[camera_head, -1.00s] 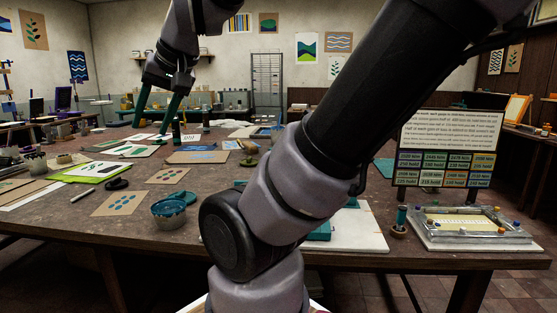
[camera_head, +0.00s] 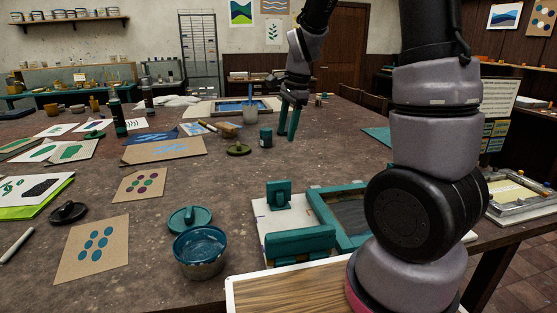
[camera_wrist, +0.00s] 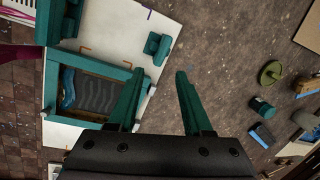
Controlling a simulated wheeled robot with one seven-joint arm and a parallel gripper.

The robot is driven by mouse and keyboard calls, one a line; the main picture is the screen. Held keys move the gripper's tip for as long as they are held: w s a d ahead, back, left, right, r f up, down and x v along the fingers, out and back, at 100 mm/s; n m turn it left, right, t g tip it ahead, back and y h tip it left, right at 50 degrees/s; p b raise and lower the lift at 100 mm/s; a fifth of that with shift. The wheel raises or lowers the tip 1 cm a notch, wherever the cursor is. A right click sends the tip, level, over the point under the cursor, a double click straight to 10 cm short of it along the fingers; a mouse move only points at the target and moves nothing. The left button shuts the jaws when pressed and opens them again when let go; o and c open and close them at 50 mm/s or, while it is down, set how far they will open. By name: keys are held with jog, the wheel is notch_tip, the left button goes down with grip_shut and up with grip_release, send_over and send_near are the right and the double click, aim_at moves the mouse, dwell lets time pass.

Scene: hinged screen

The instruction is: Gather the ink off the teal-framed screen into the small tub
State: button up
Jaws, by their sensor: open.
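The teal-framed screen (camera_head: 322,212) lies on a white board (camera_head: 262,225) at the table's front, partly hidden by my arm. Its dark mesh shows in the wrist view (camera_wrist: 98,93), with a blue ink smear (camera_wrist: 67,88) along its left side. A small metal tub (camera_head: 200,262) with a teal-blue inside stands left of the screen. My gripper (camera_head: 287,137) is open and empty above the table, beyond the screen.
A teal lid (camera_head: 189,219) lies just behind the tub. A teal jar (camera_head: 266,138) and an olive lid (camera_head: 239,149) are near my gripper. A beige container (camera_head: 250,116) stands farther back. Printed cards (camera_head: 93,248) lie at left. The table's middle is mostly bare.

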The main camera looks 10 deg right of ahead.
aim_at(279, 181)
jog(key=w+f+m, duration=0.1)
jog(key=f, duration=0.2)
jog(key=w+f+m+g+h, duration=0.1)
jog(key=w+f, duration=0.1)
jog(key=f, duration=0.2)
jog(key=w+a+f+m, duration=0.1)
jog(key=f, duration=0.3)
jog(key=shift+w+f+m+g+h, duration=0.25)
jog(key=shift+w+m+g+h, duration=0.05)
jog(key=shift+m+h, duration=0.1)
notch_tip(279, 181, down, 7)
jog(key=shift+a+f, duration=0.1)
jog(key=shift+f, duration=0.35)
jog(key=shift+c, duration=0.9)
jog(key=shift+r, duration=0.1)
grip_shut()
jog(key=c, duration=0.5)
grip_release()
grip_shut()
jog(key=shift+r, duration=2.5)
